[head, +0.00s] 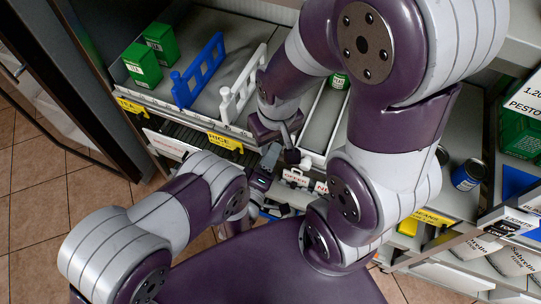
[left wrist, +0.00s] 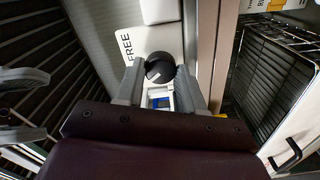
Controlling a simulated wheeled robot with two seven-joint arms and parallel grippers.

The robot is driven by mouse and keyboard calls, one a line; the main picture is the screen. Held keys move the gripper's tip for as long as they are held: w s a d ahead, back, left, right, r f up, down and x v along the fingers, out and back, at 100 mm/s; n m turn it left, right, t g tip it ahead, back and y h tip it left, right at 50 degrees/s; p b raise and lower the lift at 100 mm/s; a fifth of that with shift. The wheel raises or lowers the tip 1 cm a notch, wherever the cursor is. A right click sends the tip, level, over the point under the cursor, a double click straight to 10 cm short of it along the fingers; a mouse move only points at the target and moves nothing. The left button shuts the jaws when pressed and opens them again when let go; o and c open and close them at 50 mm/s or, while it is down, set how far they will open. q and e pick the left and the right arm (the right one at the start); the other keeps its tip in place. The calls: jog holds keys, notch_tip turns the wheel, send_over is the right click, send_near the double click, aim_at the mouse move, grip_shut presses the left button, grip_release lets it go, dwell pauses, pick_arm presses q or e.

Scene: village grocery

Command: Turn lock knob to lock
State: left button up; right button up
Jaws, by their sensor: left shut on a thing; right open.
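The lock knob (left wrist: 161,67) is round and black with a short white mark, on a pale panel in the left wrist view. The word FREE (left wrist: 125,47) is printed to the left of the knob. My left gripper (left wrist: 160,84) has its two grey fingers on either side of the knob and is shut on it. In the head view my left gripper (head: 264,172) is low in the middle, and the knob cannot be made out there. My right gripper (head: 290,145) hangs just above and to the right of it, open, with no thing seen in it.
Shelves with yellow price tags (head: 225,142) lie behind, holding green boxes (head: 142,65), a blue rack (head: 199,72) and a white rack (head: 243,86). A blue can (head: 467,175) stands at right. A black wire basket (left wrist: 272,75) is right of the knob. Tiled floor (head: 50,205) is clear at left.

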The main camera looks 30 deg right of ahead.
pick_arm(q)
jog(key=shift+n, duration=1)
pick_arm(e)
jog(key=shift+f, duration=0.25)
pick_arm(q)
jog(key=o, duration=1)
jog(key=shift+o, duration=0.2)
jog(key=shift+f, duration=0.1)
pick_arm(e)
jog(key=shift+f, duration=0.1)
